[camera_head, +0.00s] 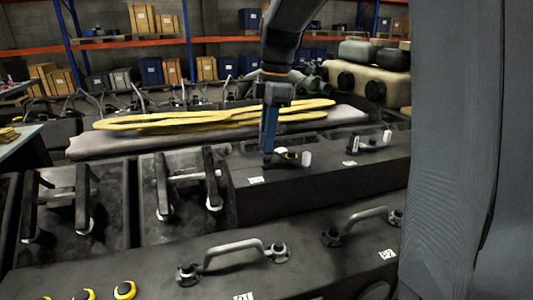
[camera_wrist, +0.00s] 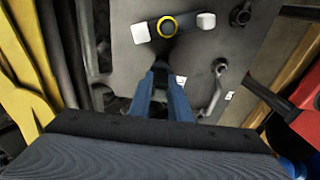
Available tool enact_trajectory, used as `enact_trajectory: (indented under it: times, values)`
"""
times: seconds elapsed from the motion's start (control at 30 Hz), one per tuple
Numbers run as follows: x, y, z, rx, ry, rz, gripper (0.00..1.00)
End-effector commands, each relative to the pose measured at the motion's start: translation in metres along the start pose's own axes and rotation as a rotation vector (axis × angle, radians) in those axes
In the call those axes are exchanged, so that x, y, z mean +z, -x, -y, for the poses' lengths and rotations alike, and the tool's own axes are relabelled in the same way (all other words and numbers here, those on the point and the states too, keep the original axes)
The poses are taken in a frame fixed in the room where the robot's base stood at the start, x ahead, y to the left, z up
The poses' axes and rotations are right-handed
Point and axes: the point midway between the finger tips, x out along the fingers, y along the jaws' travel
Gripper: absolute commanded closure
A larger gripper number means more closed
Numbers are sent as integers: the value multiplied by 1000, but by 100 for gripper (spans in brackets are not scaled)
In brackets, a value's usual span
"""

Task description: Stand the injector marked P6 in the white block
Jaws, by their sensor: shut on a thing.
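My gripper (camera_head: 268,153) reaches down to the dark engine top, and its blue fingers (camera_wrist: 160,70) also show in the wrist view. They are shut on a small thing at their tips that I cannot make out. A dark fitting with a yellow ring (camera_wrist: 168,25) and white end pieces lies just ahead of the fingertips; it shows right beside my gripper in the head view (camera_head: 287,155). I can read no P6 mark. I cannot tell which white piece, if any, is the white block.
Grey handles (camera_head: 235,252) and dark brackets (camera_head: 185,178) stand up from the engine covers. Yellow straps (camera_head: 200,120) lie behind. Another dark-and-white fitting (camera_head: 370,145) is to the right. Yellow rings (camera_head: 125,290) show at the lower left. A red object (camera_wrist: 308,100) is at the wrist view's right edge.

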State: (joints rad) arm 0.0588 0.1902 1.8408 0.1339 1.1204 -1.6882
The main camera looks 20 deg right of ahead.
Motion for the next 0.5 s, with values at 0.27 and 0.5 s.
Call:
enact_trajectory:
  times: [0.27, 0.5]
  values:
    - [-6, 47, -1, 4, 1, 0, 100]
    - [-8, 65, 0, 0, 0, 0, 100]
